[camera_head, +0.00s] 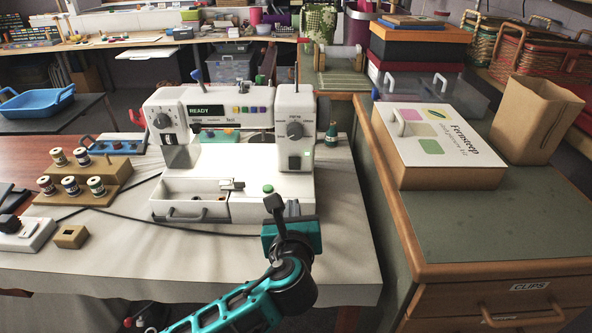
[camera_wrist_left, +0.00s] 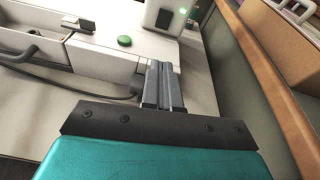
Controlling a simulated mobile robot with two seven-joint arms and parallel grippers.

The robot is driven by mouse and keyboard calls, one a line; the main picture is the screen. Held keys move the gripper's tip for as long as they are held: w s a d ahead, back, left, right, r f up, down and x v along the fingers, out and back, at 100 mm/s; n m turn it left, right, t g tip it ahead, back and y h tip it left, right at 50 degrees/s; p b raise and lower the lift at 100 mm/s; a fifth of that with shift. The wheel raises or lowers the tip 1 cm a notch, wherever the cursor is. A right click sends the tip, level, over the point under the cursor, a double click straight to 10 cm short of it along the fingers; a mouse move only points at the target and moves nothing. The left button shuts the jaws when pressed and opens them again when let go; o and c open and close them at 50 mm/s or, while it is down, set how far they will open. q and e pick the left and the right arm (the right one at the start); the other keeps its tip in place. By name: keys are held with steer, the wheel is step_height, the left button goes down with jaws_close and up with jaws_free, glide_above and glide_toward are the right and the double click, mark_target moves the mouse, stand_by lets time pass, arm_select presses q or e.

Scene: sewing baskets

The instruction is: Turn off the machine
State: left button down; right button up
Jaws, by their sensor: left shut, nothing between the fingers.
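The white sewing machine (camera_head: 298,187) stands on the white table in the head view. Its display (camera_head: 208,109) reads READY. A small light (camera_head: 306,153) on its right column glows green. A round green button (camera_head: 268,188) sits on top of the base near the front right; it also shows in the left wrist view (camera_wrist_left: 124,41). My left gripper (camera_head: 291,208) is shut and empty at the base's front right corner, to the right of the button. Its closed fingers (camera_wrist_left: 164,68) show apart from the button in the left wrist view.
Spools on a wooden stand (camera_head: 105,169) and a white pedal-like box (camera_head: 22,233) are at the left. A black cable (camera_head: 160,222) runs across the table. A wooden cabinet (camera_head: 470,230) with a white-lidded box (camera_head: 436,139) and a paper bag (camera_head: 533,115) borders the right side.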

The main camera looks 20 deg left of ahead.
arm_select(q)
steer(key=shift+w+d+r+m+t, duration=0.15)
steer(key=shift+w+r+m+t, duration=0.25)
steer(key=shift+m, duration=0.3)
steer(key=b, duration=0.3)
glide_toward(296, 162)
steer(key=x, duration=0.5)
steer(key=shift+w+f, duration=0.2)
steer(key=shift+f, duration=0.1)
steer(key=shift+w+r, duration=0.1)
steer(key=shift+w, duration=0.4)
arm_select(e)
steer(key=shift+w+a+f, duration=0.45)
steer(key=shift+w+a, duration=0.05)
steer(key=shift+a, duration=0.25)
